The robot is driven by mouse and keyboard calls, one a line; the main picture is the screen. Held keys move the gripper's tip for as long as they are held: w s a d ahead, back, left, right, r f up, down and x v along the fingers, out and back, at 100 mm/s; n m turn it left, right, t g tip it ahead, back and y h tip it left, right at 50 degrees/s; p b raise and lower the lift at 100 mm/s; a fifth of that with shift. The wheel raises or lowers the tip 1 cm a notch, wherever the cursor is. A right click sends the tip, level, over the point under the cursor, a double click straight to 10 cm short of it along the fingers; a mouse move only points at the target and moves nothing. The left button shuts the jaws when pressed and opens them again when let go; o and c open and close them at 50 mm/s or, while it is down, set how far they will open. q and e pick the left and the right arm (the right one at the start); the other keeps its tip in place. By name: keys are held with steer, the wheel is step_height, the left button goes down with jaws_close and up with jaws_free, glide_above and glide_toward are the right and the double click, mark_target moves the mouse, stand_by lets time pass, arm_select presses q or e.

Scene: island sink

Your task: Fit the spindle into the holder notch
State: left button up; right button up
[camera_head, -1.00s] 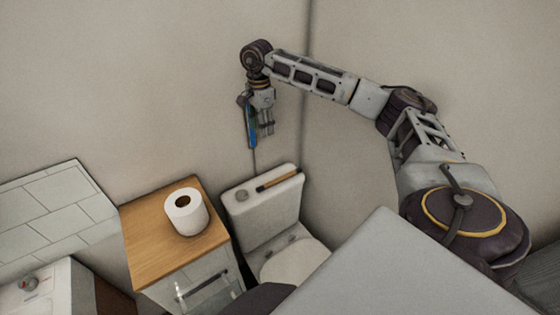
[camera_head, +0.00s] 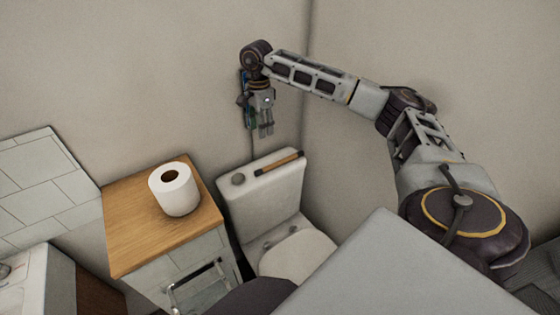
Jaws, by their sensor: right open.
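The spindle (camera_head: 279,163) appears as a slim dark rod with a tan section, lying on top of the toilet tank. My right gripper (camera_head: 266,132) hangs above the tank, fingers pointing down, apart from the rod. It is open and holds nothing that I can see. A frame with pulled-out metal bars (camera_head: 195,283) on the front of the wooden-topped cabinet may be the holder; its notch cannot be made out. A white toilet paper roll (camera_head: 174,189) stands upright on the cabinet top. My left gripper is not in view.
The wooden cabinet top (camera_head: 137,243) is clear around the roll. The toilet tank (camera_head: 262,198) stands close to its right, against the wall corner. A tiled ledge (camera_head: 45,185) and a white unit are at the left.

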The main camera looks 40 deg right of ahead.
steer(key=b, duration=0.4)
glide_above(264, 168)
step_height(264, 168, down, 5)
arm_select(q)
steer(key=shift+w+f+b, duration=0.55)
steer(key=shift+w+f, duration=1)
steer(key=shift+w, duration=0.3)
arm_select(e)
steer(key=shift+f, duration=0.35)
steer(key=shift+s, duration=0.1)
step_height(264, 168, down, 7)
steer(key=shift+f, duration=0.75)
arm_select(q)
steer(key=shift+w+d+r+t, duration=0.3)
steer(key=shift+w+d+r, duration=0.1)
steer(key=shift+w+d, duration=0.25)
